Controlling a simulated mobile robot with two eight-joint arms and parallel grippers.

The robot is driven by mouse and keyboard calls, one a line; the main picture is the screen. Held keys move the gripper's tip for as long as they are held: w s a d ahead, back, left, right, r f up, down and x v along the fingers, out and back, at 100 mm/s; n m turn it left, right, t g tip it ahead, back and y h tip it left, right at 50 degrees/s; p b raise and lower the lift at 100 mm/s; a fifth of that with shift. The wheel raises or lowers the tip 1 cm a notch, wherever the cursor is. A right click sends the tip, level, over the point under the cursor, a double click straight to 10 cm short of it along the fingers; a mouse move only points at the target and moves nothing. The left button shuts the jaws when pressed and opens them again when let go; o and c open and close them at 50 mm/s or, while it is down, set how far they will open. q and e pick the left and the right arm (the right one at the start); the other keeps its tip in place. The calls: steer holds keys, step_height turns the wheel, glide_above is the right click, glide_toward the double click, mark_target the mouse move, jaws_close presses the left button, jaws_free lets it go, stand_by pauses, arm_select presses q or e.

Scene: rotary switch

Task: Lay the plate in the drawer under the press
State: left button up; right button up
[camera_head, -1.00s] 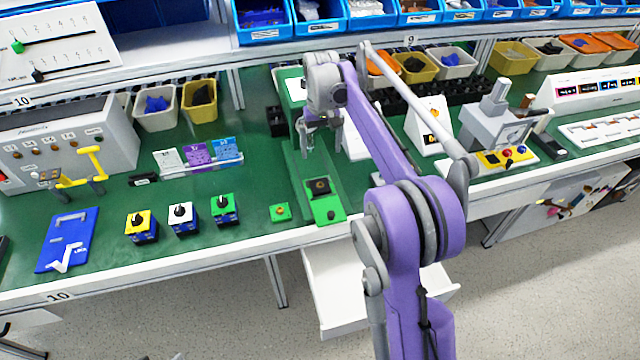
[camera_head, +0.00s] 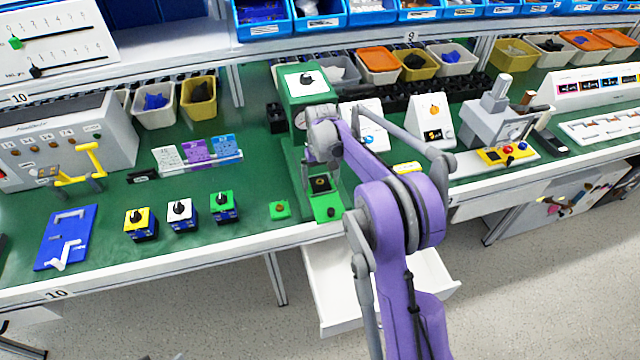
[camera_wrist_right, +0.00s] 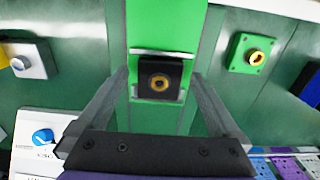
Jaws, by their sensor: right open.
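The green press (camera_head: 303,103) stands at the middle of the bench, a black knob on its white top. Its green base (camera_head: 327,207) reaches toward the front edge. A black square piece with a yellow-ringed round centre (camera_wrist_right: 160,80) sits on that base. A small green square piece (camera_head: 280,210) with a round centre lies left of the base. I cannot tell which piece is the plate. A white drawer (camera_head: 335,315) stands open below the bench edge, partly hidden by my arm. My right gripper (camera_head: 320,178) is open above the black piece, fingers on either side of it. My left gripper is out of view.
Yellow, white and green switch blocks (camera_head: 182,216) stand left of the press. White panels with knobs (camera_head: 370,130) stand to its right. Blue bins (camera_head: 262,22) line the shelf behind.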

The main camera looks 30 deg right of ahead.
steer(key=shift+f, duration=0.4)
steer(key=c, duration=1.5)
steer(key=shift+r, duration=0.15)
